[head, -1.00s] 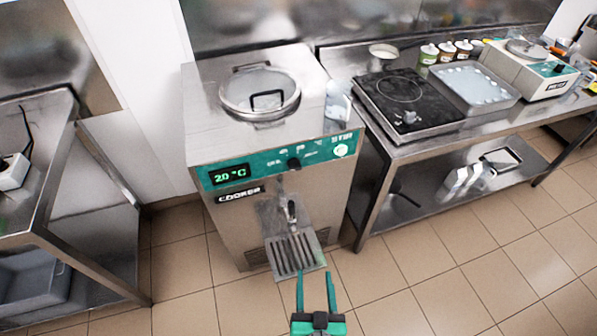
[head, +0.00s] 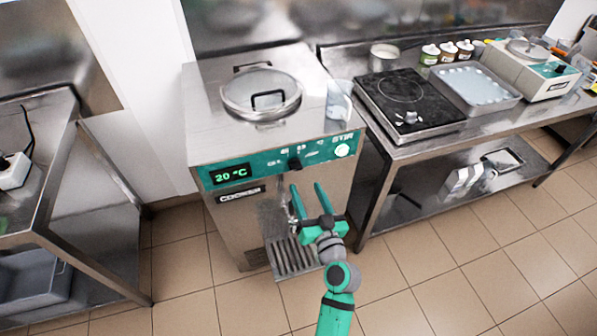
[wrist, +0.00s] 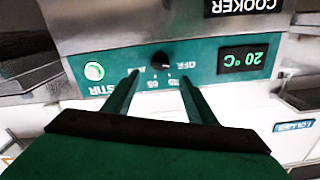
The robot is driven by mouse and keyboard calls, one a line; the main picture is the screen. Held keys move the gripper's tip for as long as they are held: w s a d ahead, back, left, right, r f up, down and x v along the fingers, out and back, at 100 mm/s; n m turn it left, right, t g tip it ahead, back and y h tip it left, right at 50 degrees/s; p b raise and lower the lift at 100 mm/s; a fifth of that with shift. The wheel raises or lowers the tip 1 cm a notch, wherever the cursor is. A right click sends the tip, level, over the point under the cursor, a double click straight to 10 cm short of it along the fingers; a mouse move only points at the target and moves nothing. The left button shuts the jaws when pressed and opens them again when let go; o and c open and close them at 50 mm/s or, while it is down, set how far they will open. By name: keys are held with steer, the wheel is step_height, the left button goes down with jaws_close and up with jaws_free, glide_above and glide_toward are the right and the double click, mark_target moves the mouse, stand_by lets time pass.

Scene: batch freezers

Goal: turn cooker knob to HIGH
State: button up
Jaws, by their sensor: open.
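The cooker (head: 230,225) is a steel cabinet with a round glass lid on top and a green control strip (head: 215,182). Its small black knob (head: 295,164) sits mid-strip, between the display reading 20 °C and the lit STIR button (head: 342,150). In the wrist view, the picture is upside down and the knob (wrist: 160,59) shows between my two fingers. My gripper (head: 306,187) is open and empty, in front of the cooker just below the knob, apart from it as far as I can see. The knob's pointer setting is too small to read.
A tap with a drip grate (head: 295,255) projects below the strip, behind my gripper. A clear jug (head: 339,100) stands at the cooker's right edge. A steel table (head: 420,148) with a black hob (head: 405,100) stands to the right. Floor in front is free.

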mark_target(297, 169)
steer(key=x, duration=0.8)
steer(key=shift+w, duration=0.2)
steer(key=c, duration=1.1)
